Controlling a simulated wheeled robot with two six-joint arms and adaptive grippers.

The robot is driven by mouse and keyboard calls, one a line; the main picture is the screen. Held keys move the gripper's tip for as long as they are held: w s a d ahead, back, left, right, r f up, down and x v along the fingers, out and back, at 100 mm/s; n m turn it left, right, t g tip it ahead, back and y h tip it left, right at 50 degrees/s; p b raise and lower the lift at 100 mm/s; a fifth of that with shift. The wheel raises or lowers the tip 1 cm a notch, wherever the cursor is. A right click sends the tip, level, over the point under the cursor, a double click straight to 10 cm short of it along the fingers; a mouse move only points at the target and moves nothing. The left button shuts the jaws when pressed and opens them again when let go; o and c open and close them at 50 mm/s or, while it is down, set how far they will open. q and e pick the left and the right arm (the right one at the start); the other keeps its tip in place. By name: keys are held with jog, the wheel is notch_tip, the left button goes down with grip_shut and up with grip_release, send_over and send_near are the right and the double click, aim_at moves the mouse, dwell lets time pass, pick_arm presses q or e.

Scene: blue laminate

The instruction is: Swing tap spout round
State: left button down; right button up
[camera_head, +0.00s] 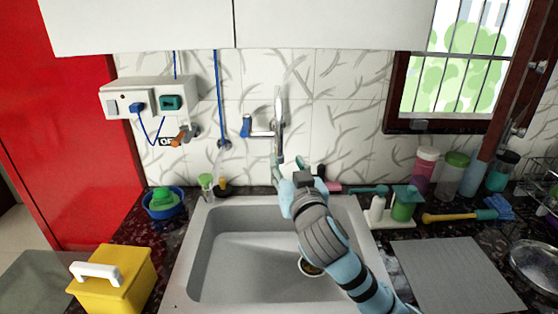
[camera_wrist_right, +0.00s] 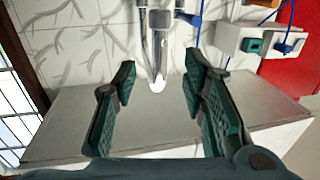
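The tap (camera_head: 279,112) is a metal fitting on the tiled wall behind the sink, with a blue lever (camera_head: 246,126) to its left. Its long spout stands out from the wall above my right gripper (camera_head: 287,166). In the right wrist view the spout (camera_wrist_right: 158,48) shows beyond and between the two green fingers of my right gripper (camera_wrist_right: 160,72), with a bright tip. The fingers are open, with a visible gap on both sides of the spout. In the head view my right wrist hides part of the sink and the fingers' lower parts. My left gripper is not in view.
The grey sink (camera_head: 205,240) lies below. A blue bowl (camera_head: 165,205) and a yellow box (camera_head: 112,278) stand left. A soap stand (camera_head: 392,218), bottles and a yellow-handled brush (camera_head: 455,216) are on the right. White cupboards (camera_head: 150,25) hang above.

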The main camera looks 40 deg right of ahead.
aim_at(280, 145)
jog(key=x, duration=0.6)
jog(key=p+x, duration=0.1)
jog(key=x, duration=0.3)
jog(key=shift+r, duration=0.35)
jog(key=shift+f, duration=0.1)
grip_shut()
